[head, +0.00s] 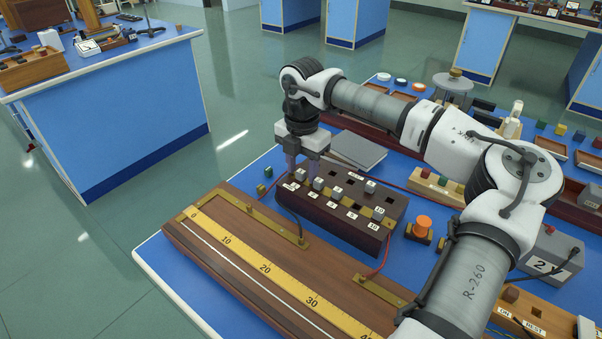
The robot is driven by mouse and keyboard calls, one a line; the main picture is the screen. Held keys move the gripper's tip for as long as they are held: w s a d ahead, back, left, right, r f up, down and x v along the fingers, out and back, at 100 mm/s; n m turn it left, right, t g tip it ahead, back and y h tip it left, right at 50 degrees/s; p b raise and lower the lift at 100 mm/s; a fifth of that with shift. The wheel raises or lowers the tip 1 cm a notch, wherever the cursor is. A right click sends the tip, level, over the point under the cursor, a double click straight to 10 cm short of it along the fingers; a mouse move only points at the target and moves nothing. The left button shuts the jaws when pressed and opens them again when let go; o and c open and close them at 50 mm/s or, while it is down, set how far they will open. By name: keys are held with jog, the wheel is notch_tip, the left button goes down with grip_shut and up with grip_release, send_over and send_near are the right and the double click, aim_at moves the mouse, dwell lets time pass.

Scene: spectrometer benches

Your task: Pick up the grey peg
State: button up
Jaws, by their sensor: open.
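Several small grey pegs stand in a dark brown block (325,217) with numbered white labels and square holes. One grey peg (318,184) stands near the block's left part, another grey peg (370,186) at its back right, and one more (378,213) at its front right. A further grey peg (301,174) shows right beside my gripper (303,170). My gripper points down over the left end of the block, with its fingers apart. Whether a peg lies between the fingers is hard to tell at this size.
A long wooden board with a yellow scale (265,268) lies in front of the block. An orange knob (422,226) stands to its right, and a grey flat slab (350,149) lies behind it. Red and dark wires run near the block. Bare blue bench top shows at the left.

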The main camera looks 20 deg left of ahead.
grip_shut()
dwell(0.3)
